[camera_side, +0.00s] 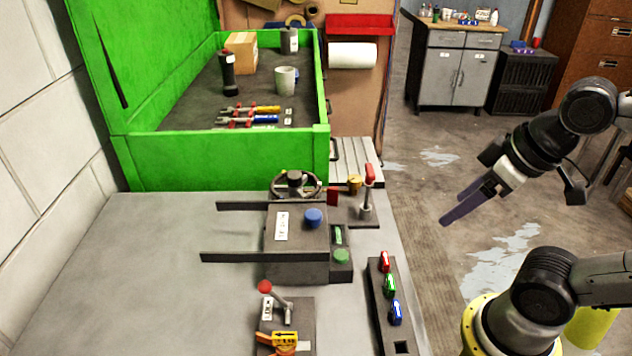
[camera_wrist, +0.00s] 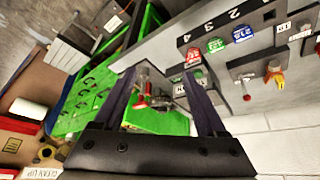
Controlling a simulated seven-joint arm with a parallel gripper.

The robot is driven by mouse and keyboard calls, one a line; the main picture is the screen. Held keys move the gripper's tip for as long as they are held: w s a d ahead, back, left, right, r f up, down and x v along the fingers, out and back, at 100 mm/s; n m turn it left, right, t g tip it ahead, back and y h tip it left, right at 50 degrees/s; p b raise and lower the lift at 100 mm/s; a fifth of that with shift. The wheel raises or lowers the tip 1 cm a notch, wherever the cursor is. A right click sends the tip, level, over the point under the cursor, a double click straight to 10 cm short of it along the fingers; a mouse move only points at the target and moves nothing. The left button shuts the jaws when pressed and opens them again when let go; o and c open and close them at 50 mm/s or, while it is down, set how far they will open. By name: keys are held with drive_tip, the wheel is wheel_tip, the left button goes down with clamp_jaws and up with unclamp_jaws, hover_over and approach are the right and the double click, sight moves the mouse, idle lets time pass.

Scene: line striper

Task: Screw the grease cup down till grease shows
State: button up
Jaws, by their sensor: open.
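A small brass-coloured cup-like piece (camera_side: 354,184) stands at the back right of the bench, beside a red block; it may be the grease cup, but it is too small to be sure. I cannot make out any grease. My gripper (camera_side: 457,205) is open and empty, with long dark purple fingers, in the air right of the bench and well apart from that piece. In the wrist view my gripper (camera_wrist: 160,75) shows its two fingers spread, with a red-handled part in the background between them. I cannot pick out the brass piece there.
A red-handled upright lever (camera_side: 370,174) stands close right of the brass piece. A dark box with a blue knob (camera_side: 313,217), a handwheel (camera_side: 296,184) and a green knob (camera_side: 341,257) are nearby. A strip with coloured plugs (camera_side: 390,285) lies along the right edge. The left bench is clear.

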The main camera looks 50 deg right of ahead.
drive_tip(key=w+r+n, duration=0.3)
drive_tip(key=w+r, duration=0.3)
drive_tip(key=r, duration=0.2)
drive_tip(key=g, duration=0.6)
hover_over(354, 177)
wheel_tip(354, 177, down, 6)
drive_tip(key=shift+n, duration=0.3)
wheel_tip(354, 177, down, 14)
clamp_jaws()
